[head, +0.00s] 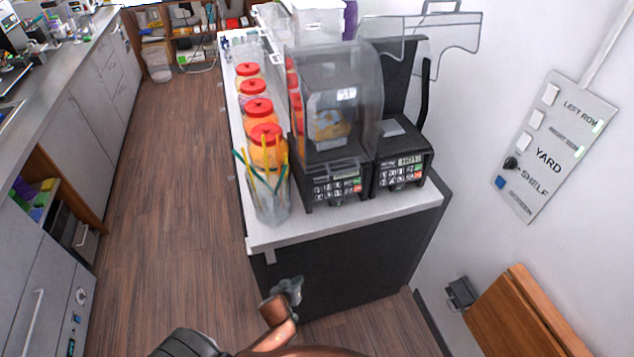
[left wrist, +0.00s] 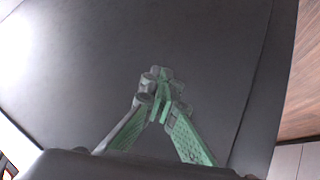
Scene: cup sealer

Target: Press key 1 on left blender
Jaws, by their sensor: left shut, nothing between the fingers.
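The left blender (head: 325,125) stands on the white counter with its clear cover down over it. Its keypad (head: 337,187), with several light keys and a few coloured ones, faces the front; key 1 is too small to single out. My left gripper (head: 294,284) is low in front of the dark cabinet side, below the countertop and well under the keypad. In the left wrist view its green-padded fingers (left wrist: 163,92) are closed together and empty, with only a dark surface beyond. My right gripper does not show.
The right blender (head: 403,155) stands close beside it with its clear cover raised. A cup of coloured straws (head: 269,190) stands at the counter's front left, near the left keypad. Red-lidded jars (head: 266,146) line the left edge. A wall switch panel (head: 545,145) is at right.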

